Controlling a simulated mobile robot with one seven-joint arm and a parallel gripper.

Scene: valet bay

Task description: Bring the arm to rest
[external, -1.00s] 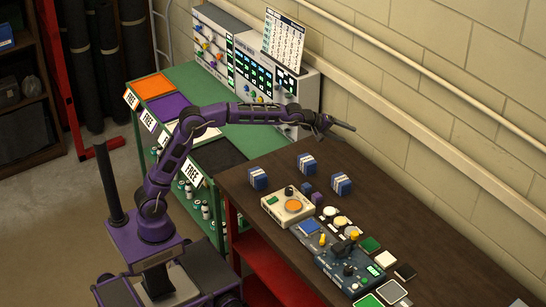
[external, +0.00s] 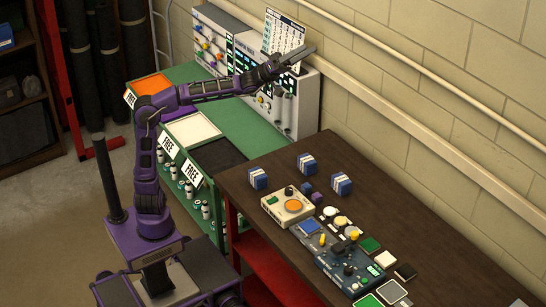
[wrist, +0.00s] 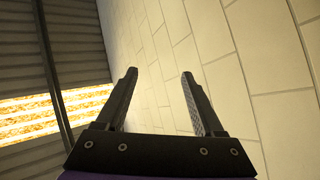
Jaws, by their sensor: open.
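My purple arm stands on its base at the left of the external view, its forearm reaching right across the green bench. My gripper (external: 306,52) is up in front of the wall panel and the white chart, well above the bench top. In the wrist view my gripper (wrist: 158,78) has its two dark fingers spread apart with nothing between them. It points up past the pale block wall (wrist: 215,60) toward the ceiling.
The green bench (external: 228,120) carries orange and white squares. A control panel (external: 300,105) with a chart (external: 283,35) stands behind it. The dark brown table (external: 385,215) holds blue-and-white blocks (external: 306,163), a beige box (external: 288,206) and a control box (external: 350,268). A rail runs along the wall.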

